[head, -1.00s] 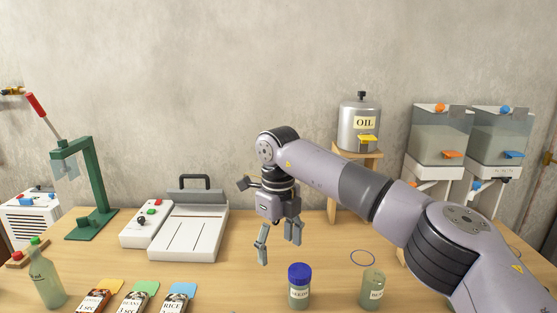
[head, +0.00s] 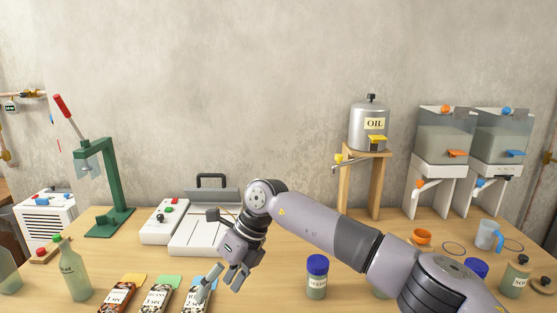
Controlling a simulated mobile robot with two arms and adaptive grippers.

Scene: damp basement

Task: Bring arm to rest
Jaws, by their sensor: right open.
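My right gripper (head: 222,283) is in the lower middle of the head view, with its arm coming in from the right. Its fingers are apart and nothing is between them. It hangs tilted over the table (head: 280,260), in front of the white sealing machine (head: 205,239), and partly covers the rice packet (head: 192,296). I cannot tell whether it touches the packet. My left gripper does not show.
A jar with a blue lid (head: 317,277) stands right of the gripper. Packets (head: 158,297) and a green bottle (head: 73,270) are at left. A green press (head: 110,190), an oil canister (head: 369,127) on a wooden stand (head: 376,185), and water dispensers (head: 441,145) stand farther back.

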